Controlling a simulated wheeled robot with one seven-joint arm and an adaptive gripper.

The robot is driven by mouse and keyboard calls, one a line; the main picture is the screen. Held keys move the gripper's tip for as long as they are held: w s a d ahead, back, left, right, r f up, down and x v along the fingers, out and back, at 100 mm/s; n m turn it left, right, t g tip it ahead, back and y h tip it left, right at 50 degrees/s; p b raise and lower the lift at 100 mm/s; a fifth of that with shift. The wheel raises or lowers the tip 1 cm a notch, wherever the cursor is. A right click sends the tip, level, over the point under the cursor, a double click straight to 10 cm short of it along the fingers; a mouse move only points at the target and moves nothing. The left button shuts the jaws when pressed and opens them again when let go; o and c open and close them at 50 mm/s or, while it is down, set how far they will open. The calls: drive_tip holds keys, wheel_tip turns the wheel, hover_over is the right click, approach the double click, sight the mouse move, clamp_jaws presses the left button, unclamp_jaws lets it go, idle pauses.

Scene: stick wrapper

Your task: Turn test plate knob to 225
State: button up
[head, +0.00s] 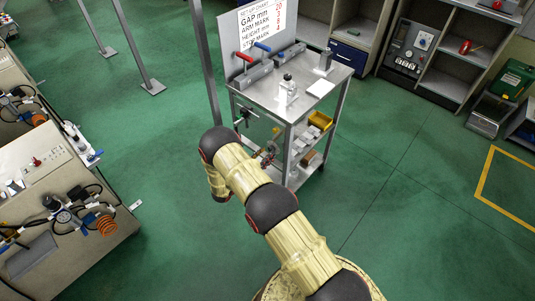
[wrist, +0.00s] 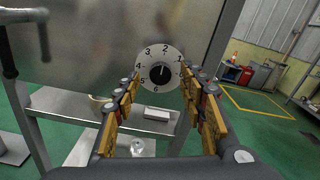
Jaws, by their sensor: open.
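In the wrist view a round white dial with black numbers, about 1 to 6, is on an upright grey metal panel. A black knob (wrist: 160,76) sits at its centre; its pointer direction is too small to read surely. No 225 mark is legible. My gripper (wrist: 160,84) is open, with yellow-padded fingers left and right of the dial in the picture. Nothing is between the fingers, and the knob appears ahead of them, apart. In the head view my gripper (head: 265,156) is low beside the metal cart; the dial cannot be made out there.
In the wrist view a bar handle (wrist: 8,45) sticks out at the left.

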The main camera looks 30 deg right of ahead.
drive_tip(key=shift+x, duration=0.85)
drive_tip(key=shift+c, duration=1.4)
drive_tip(key=c, duration=0.8)
clamp_jaws()
